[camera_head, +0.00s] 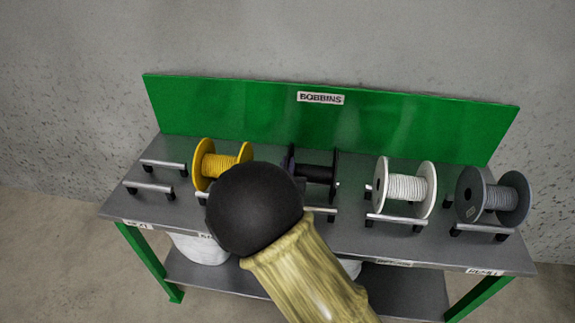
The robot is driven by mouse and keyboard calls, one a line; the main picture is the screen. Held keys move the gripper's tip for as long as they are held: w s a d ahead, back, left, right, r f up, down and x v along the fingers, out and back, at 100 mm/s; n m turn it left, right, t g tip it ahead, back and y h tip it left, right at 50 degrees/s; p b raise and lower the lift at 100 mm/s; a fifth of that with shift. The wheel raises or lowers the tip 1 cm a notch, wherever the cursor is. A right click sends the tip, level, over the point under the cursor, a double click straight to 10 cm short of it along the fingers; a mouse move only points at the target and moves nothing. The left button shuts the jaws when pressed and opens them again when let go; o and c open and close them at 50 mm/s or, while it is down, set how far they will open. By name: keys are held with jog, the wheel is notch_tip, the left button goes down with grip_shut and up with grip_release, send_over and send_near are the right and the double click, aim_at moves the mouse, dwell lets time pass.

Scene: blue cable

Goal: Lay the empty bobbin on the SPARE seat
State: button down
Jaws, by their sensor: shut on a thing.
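My gripper is not visible; the black rounded end (254,210) of my arm covers the area left of the bench's middle. No plainly bare bobbin shows, so I cannot see the empty bobbin. A dark bobbin (315,172) stands just right of my arm, partly covered; I cannot tell whether it is wound. A seat of two metal rails (150,187) at the far left of the bench is vacant. The small labels on the bench's front edge are too blurred to read, so I cannot tell which seat is SPARE.
The grey bench (350,235) has a green back panel (230,112) marked BOBBINS. A yellow bobbin (225,160) stands left of the dark one, partly behind my arm. White (406,188) and grey (508,198) bobbins stand on seats at right. White containers (200,248) sit below.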

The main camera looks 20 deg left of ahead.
jog(key=shift+f+b, duration=0.65)
jog(key=shift+b, duration=0.05)
dwell(1.0)
jog(key=c, duration=1.5)
grip_release()
jog(key=v, duration=1.7)
jog(key=shift+s+b, duration=0.2)
jog(key=shift+b, duration=0.15)
